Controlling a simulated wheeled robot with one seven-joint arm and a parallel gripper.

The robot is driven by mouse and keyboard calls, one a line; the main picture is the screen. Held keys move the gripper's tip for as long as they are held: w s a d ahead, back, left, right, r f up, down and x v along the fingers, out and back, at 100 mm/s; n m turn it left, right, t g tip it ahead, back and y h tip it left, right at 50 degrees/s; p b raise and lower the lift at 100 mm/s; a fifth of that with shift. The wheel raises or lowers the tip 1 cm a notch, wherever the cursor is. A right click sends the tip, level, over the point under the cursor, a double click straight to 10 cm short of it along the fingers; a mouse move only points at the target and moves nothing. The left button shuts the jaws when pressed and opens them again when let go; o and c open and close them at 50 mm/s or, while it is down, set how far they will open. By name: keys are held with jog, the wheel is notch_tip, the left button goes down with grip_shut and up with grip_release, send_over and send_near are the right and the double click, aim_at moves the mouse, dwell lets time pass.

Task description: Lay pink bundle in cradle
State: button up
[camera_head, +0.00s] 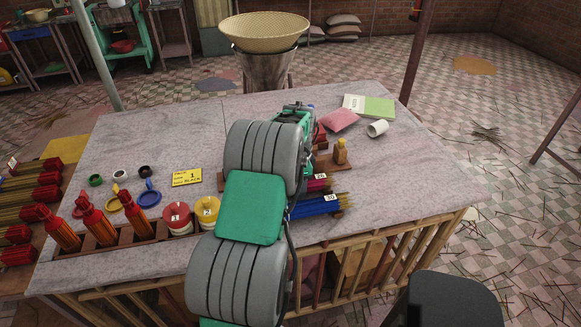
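A pink bundle (318,183) with a white tag lies on the table, just behind a blue bundle (318,205). My arm hides its left part. A low brown wooden piece (325,163) shows to the right of my arm and its other end (222,180) to the left; I cannot tell whether it is the cradle. My gripper (306,115) is beyond the bundles, mostly hidden behind my arm, so its fingers are unclear. A small dark red thing (320,135) shows beside it; I cannot tell whether it is held.
A small tan bottle (340,151) stands on the wood. A pink packet (339,120), white cup (378,128) and green-white booklet (369,107) lie at the back right. Red extruders (97,221), lidded jars (178,216) and a yellow card (186,177) are left. The table's right side is clear.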

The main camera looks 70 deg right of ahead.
jog(key=shift+r, duration=0.1)
jog(key=shift+r+p, duration=1.4)
jog(key=shift+r, duration=1.05)
